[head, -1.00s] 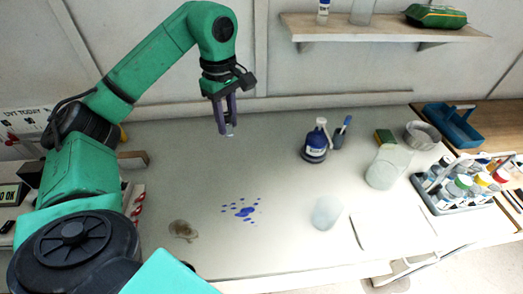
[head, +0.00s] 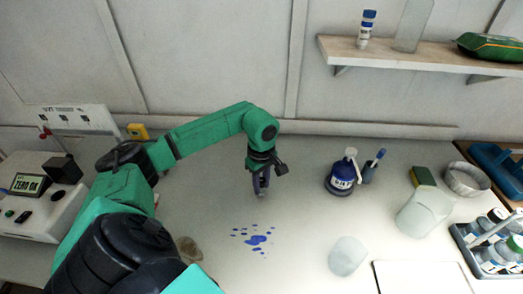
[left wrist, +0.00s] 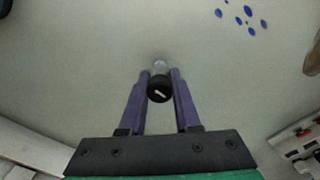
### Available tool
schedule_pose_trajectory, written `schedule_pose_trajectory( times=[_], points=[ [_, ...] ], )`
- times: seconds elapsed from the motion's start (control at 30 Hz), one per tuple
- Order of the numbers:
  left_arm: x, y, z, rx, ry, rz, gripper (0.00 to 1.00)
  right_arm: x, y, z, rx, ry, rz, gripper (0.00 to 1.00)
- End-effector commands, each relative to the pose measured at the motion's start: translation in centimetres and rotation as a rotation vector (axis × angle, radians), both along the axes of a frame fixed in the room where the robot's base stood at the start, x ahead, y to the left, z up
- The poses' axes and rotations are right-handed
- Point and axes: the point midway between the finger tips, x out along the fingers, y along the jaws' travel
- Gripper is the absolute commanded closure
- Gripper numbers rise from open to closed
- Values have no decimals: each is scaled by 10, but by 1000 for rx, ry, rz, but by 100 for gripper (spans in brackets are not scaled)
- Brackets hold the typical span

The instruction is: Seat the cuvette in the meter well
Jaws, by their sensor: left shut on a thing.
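My left gripper (head: 260,187) is above the bench, pointing down, behind the blue spill. In the left wrist view its purple fingers (left wrist: 160,85) are shut on the cuvette (left wrist: 159,90), which shows a black cap with a white mark and a clear body beyond it. In the head view the cuvette is too small to make out clearly. The meter (head: 40,195) is a white box at the far left, with a display reading "ZERO OK" and a raised dark part on top. Its well opening cannot be made out. My right gripper is not in view.
A blue spill (head: 257,240) and a brownish stain (head: 188,248) mark the bench. A blue bottle (head: 342,177), beakers (head: 425,212), a sponge (head: 423,176) and a bottle carrier (head: 490,250) stand to the right. A yellow object (head: 137,131) is at the back left.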

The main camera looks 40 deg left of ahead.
Motion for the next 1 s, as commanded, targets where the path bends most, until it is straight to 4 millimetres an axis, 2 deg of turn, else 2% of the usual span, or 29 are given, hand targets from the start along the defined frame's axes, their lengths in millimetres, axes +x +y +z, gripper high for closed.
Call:
schedule_pose_trajectory(
  times=[0.2, 0.33, 0.37, 0.4, 0.43, 0.83, 1.0],
  points=[
    [0, 0, -5, 0, -1, 0, 100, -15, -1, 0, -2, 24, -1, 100],
    [0, 0, -9, 0, -1, 0, 100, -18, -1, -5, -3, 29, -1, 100],
    [0, 0, -8, 0, -1, 0, 61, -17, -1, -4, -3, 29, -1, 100],
    [0, 0, -7, 0, -1, 0, 46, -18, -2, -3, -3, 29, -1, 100],
    [0, 0, -7, 0, -1, 0, 39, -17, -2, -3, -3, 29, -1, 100],
    [1, 0, -1, -1, -4, 0, 39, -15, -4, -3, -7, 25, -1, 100],
    [2, 0, 28, 1, -8, -1, 39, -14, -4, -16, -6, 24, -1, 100]
  ],
)
